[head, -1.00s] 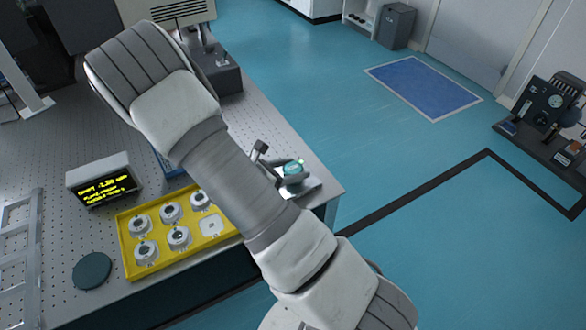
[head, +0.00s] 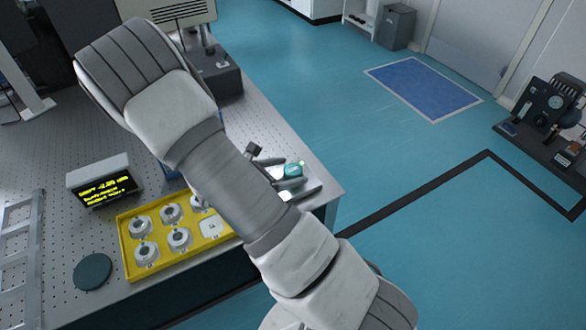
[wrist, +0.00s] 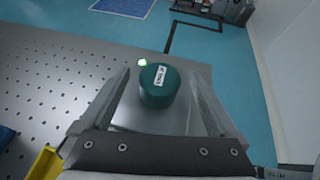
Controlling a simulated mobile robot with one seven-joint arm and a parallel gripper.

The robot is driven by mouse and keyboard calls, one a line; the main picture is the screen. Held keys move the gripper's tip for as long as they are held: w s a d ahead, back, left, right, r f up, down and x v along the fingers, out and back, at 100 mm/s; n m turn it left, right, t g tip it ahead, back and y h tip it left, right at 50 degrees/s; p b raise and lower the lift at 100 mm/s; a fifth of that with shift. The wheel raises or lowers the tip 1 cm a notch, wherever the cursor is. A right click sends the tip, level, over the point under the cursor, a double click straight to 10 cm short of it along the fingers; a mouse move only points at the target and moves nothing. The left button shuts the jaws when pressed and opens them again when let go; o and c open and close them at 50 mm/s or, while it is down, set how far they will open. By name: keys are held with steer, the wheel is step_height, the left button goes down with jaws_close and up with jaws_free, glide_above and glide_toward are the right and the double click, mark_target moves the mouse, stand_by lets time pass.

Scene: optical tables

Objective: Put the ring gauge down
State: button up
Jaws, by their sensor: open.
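The ring gauge (wrist: 158,86) is a squat teal cylinder with a white label, in the middle of the wrist view. It appears to rest upright on a pale metal plate (wrist: 128,114). It also shows as a small teal shape (head: 293,170) near the table's right corner in the head view. My gripper (wrist: 160,80) is open, with one finger on each side of the gauge and visible gaps between. In the head view my gripper (head: 279,171) is partly hidden by my arm.
A yellow tray (head: 128,262) with several white-and-grey ring fixtures lies left of my arm. A small display (head: 103,182) and a dark round disc (head: 92,271) stand further left. The table edge is close to the gauge, with open floor beyond. A green light (wrist: 142,62) glows behind the gauge.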

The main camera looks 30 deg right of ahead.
steer(key=v, duration=0.9)
steer(key=s+a+r+m+t+y, duration=0.1)
steer(key=s+r+m+y, duration=0.5)
steer(key=s+r+m, duration=0.2)
steer(key=s+a+r+m+t+y, duration=0.1)
steer(key=s+r+m+y, duration=0.5)
steer(key=r+m, duration=0.6)
step_height(320, 180, up, 3)
steer(key=shift+s+a+r+m+t+p, duration=0.3)
steer(key=shift+s+a+t, duration=0.1)
steer(key=shift+s, duration=0.8)
